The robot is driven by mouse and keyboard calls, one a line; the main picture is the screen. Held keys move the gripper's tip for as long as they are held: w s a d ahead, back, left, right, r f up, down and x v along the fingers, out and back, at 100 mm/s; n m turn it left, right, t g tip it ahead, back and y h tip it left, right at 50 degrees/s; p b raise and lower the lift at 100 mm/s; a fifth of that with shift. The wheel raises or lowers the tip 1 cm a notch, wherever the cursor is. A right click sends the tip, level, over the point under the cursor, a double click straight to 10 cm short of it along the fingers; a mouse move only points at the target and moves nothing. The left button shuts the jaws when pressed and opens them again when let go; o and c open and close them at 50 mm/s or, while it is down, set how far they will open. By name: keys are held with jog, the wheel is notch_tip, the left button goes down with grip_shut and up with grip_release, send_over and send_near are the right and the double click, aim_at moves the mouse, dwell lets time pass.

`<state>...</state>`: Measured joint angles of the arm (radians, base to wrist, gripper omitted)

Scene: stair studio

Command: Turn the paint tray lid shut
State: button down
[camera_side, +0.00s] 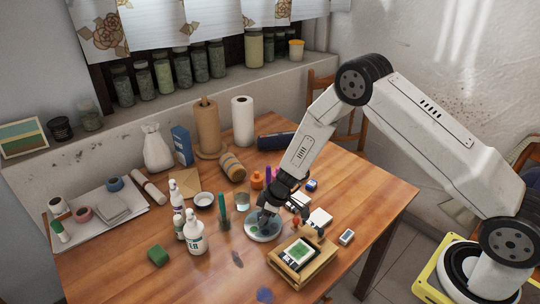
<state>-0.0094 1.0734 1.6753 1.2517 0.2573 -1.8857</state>
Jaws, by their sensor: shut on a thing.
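The round paint tray (263,231) lies on the wooden table, with a pale rim and dark green and blue patches showing. My gripper (265,215) reaches down over its upper part and is shut on the paint tray lid. The dark fingers cover the place of contact, and the lid's outline cannot be told apart from the tray at this size. How far the lid is turned cannot be seen.
A wooden box with a framed card (298,254) stands close at the right front. The table's front middle is mostly clear.

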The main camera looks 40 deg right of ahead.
aim_at(272, 226)
jog(key=shift+m+t+h, duration=0.3)
jog(key=shift+m, duration=0.8)
jog(key=shift+m+h, duration=0.5)
jog(key=shift+m, duration=1)
jog(key=shift+r, duration=0.1)
jog(key=shift+c, duration=1.3)
grip_release()
jog(key=v, duration=0.7)
jog(key=shift+s+r, duration=0.25)
